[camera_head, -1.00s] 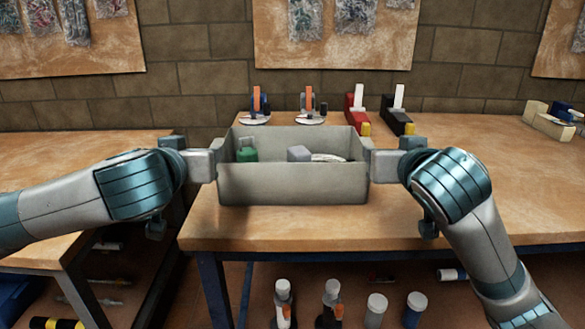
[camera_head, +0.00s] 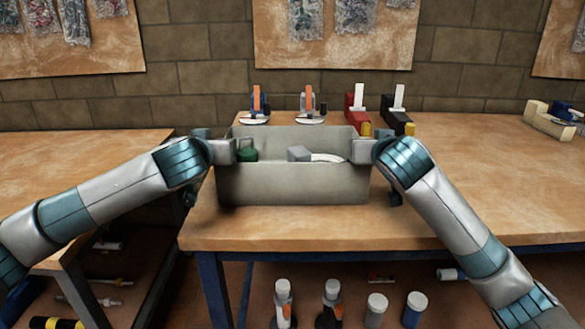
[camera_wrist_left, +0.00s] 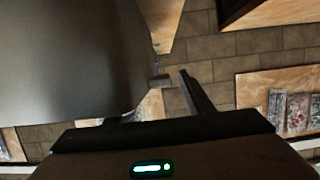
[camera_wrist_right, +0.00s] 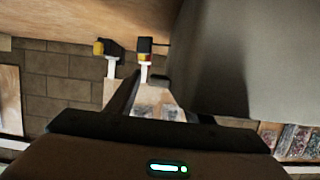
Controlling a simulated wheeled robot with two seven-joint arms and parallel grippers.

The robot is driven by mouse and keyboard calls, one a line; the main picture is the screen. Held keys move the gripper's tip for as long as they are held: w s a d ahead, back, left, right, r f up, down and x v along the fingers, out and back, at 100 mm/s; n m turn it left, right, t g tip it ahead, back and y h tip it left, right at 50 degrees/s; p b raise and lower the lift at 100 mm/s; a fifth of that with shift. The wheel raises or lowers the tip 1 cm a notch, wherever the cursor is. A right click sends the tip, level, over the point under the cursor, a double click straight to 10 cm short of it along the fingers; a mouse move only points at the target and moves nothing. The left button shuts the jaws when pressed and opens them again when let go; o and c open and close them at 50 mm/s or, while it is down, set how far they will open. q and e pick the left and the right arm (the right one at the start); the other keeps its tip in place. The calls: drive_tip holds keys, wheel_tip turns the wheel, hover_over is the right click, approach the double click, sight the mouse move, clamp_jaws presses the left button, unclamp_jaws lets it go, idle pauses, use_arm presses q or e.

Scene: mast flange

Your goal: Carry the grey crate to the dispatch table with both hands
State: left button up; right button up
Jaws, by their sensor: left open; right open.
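The grey crate (camera_head: 292,184) rests upright on the wooden table (camera_head: 400,222), near its front edge. It holds a green item (camera_head: 247,155), a grey block (camera_head: 299,153) and a white curved item (camera_head: 328,158). My left gripper (camera_head: 244,150) is open at the crate's left end, near the rim. My right gripper (camera_head: 358,150) is open at the right end, at about the same height. The crate's grey wall fills much of the left wrist view (camera_wrist_left: 70,70) and the right wrist view (camera_wrist_right: 250,60). I cannot tell whether either gripper touches it.
Two orange-handled tools (camera_head: 257,103), a red tool (camera_head: 356,112) and a black tool (camera_head: 398,115) stand behind the crate. Another wooden table (camera_head: 70,165) is at left across a gap. Bottles (camera_head: 332,300) stand below.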

use_arm(q)
drive_tip(key=shift+w+f, duration=0.2)
drive_tip(key=shift+w, duration=0.4)
use_arm(e)
drive_tip(key=shift+w+f, duration=0.2)
drive_tip(key=shift+w, duration=0.4)
use_arm(q)
clamp_jaws()
use_arm(e)
clamp_jaws()
use_arm(q)
drive_tip(key=shift+d, duration=0.1)
use_arm(e)
drive_tip(key=shift+d, duration=0.1)
use_arm(q)
drive_tip(key=shift+r, duration=0.15)
use_arm(e)
drive_tip(key=shift+r, duration=0.1)
